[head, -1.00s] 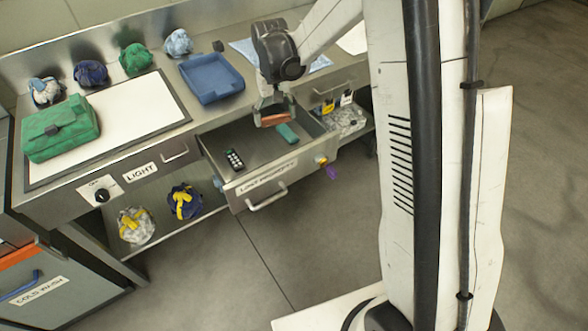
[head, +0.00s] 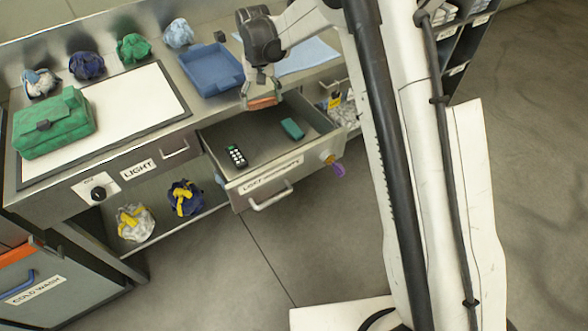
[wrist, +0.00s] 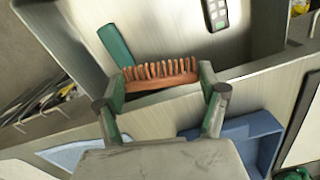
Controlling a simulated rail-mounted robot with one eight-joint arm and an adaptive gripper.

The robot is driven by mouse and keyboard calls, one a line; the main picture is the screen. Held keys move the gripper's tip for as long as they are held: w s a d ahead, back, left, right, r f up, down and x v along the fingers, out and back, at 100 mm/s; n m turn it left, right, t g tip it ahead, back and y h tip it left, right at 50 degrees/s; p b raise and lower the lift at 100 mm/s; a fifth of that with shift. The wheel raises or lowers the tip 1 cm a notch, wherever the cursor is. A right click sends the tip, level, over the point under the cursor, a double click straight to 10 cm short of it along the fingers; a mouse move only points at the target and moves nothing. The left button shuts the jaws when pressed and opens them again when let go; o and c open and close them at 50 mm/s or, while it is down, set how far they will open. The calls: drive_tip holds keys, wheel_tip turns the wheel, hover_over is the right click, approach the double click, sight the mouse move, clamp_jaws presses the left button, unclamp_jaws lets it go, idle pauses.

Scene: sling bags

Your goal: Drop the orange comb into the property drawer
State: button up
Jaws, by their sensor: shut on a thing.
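The orange comb (wrist: 158,74) is held between the fingers of my gripper (wrist: 160,96), its teeth showing in the wrist view. In the head view my gripper (head: 262,100) holds the comb (head: 263,102) above the back part of the open drawer (head: 225,160), whose label is hard to read but seems to say lost property. Inside the drawer lie a black phone-like device with light buttons (head: 237,156) and a teal case (head: 292,128). Both also show in the wrist view, the device (wrist: 215,14) and the teal case (wrist: 116,44). The comb appears apart from the drawer floor.
A blue tray (head: 212,72) sits on the counter behind the drawer. Several bundled bags line the back.

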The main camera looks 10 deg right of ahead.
sight(262, 103)
drive_tip(key=shift+f+b, duration=0.55)
drive_tip(key=shift+f, duration=1.1)
drive_tip(key=o, duration=0.9)
drive_tip(key=shift+r, duration=0.1)
wheel_tip(262, 103, up, 12)
drive_tip(key=shift+f, duration=0.1)
